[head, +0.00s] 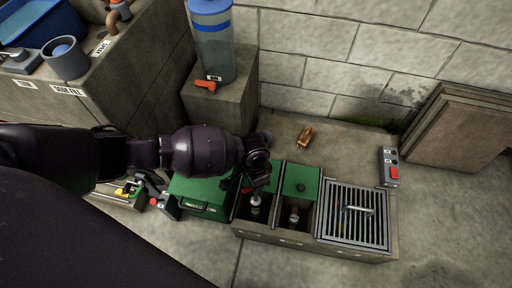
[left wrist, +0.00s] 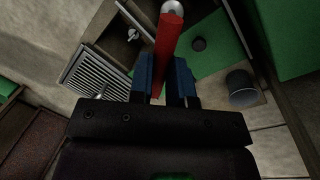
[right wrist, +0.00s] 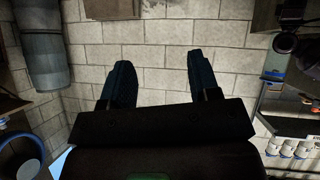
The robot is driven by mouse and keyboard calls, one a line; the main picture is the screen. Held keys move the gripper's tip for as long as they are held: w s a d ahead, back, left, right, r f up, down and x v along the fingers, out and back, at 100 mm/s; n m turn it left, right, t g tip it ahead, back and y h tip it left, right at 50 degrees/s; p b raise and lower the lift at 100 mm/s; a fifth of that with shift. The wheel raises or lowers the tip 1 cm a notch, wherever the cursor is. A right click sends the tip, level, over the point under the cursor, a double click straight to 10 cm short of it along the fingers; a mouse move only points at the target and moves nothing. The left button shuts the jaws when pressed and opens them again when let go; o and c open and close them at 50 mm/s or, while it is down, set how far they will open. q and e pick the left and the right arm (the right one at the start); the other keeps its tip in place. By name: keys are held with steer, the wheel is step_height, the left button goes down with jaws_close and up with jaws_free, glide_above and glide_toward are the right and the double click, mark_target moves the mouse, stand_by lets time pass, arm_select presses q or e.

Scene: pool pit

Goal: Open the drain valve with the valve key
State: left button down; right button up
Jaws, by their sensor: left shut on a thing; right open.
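My left gripper (left wrist: 165,80) is shut on a red bar (left wrist: 170,35), which I take to be the valve key. In the head view the left gripper (head: 258,172) is above the left opening of the valve pit (head: 345,252); most of the key is hidden there. A grey fitting (head: 255,200) shows in that opening and another valve fitting (head: 294,216) in the middle one. I cannot tell whether the key touches a fitting. A green lid (head: 301,178) lies behind the middle opening. My right gripper (right wrist: 155,85) is open and empty, facing the block wall.
A metal grate (head: 340,232) covers the pit's right part. A control box with a red switch (head: 391,168) stands at its right. A small brown object (head: 305,138) lies behind. A clear blue-lidded tank (head: 214,45) stands on a plinth. A green case (head: 197,190) is left of the pit.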

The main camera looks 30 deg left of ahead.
arm_select(q)
steer(key=shift+m, duration=1.1)
steer(key=m+y, duration=0.1)
steer(key=m, duration=0.3)
steer(key=shift+d+f+m, duration=0.1)
steer(key=shift+d+m, duration=0.05)
steer(key=shift+m, duration=0.15)
step_height(320, 180, down, 5)
steer(key=shift+b, duration=1.2)
arm_select(e)
steer(key=shift+d+f+t, duration=0.15)
steer(key=shift+d+t, duration=0.05)
steer(key=shift+t, duration=0.3)
arm_select(q)
steer(key=shift+p, duration=0.35)
arm_select(e)
steer(key=shift+w+r, duration=0.2)
steer(key=shift+r, duration=0.25)
arm_select(q)
steer(key=shift+s+f+b, duration=0.1)
steer(key=shift+f+b, duration=0.35)
steer(key=shift+f, duration=0.55)
arm_select(e)
steer(key=shift+s+f, duration=0.3)
steer(key=shift+f, duration=0.25)
arm_select(q)
steer(key=shift+f+b, duration=0.3)
steer(key=shift+f, duration=0.5)
arm_select(e)
steer(key=shift+f, duration=0.15)
